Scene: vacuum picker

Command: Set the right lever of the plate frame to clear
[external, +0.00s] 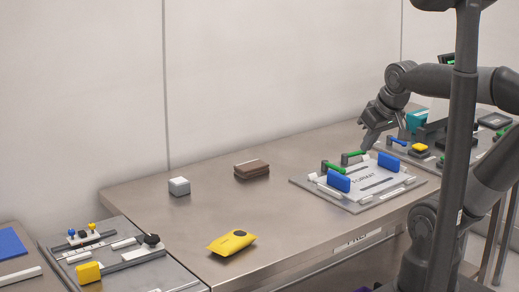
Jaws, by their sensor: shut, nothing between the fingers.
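The plate frame (345,201) is a flat grey plate lying on the steel bench, with slots and lettering on top and two blue blocks. Two green-handled levers stand along its back edge. In the picture, one lever (331,166) is at the left and the other lever (354,154) is to its right, nearer my gripper. My gripper (366,147) is shut and empty, pointing down just above and beside the right-hand green handle. I cannot tell whether it touches the handle. The lever settings are too small to read.
A yellow pouch (232,242), a brown block (251,170) and a grey cube (179,186) lie on the bench left of the frame. Another fixture with blue, yellow and teal parts (416,120) stands to the right. A tray with knobs (120,252) is at lower left.

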